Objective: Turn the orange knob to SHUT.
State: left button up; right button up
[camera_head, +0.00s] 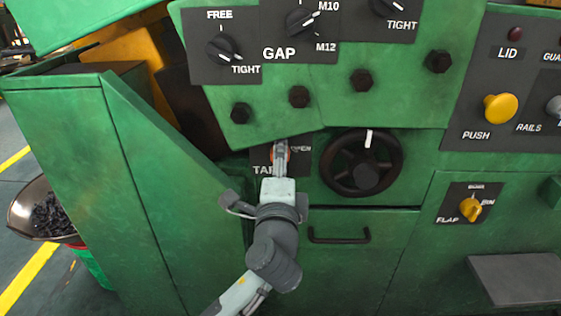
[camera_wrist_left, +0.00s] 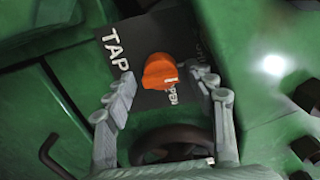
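The orange knob (camera_wrist_left: 160,72) sits on a dark plate (camera_wrist_left: 140,50) lettered TAP. Its white pointer mark faces the OPEN lettering, which is partly readable in the left wrist view. Another word at the plate's far edge is too dim to read. In the head view only a sliver of the knob (camera_head: 273,155) shows behind my left gripper (camera_head: 281,146). In the left wrist view my left gripper (camera_wrist_left: 167,80) is open, its two fingers on either side of the knob with gaps visible. My right gripper is in neither view.
A black handwheel (camera_head: 327,164) is close to the right of the plate. A drawer handle (camera_head: 338,237) is below it. Hex bolts (camera_head: 299,97) stick out above. A green side panel (camera_head: 150,150) slopes down at the left.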

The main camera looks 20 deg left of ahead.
pick_arm(q)
jog(key=v, duration=1.2)
jog(key=shift+d, duration=0.1)
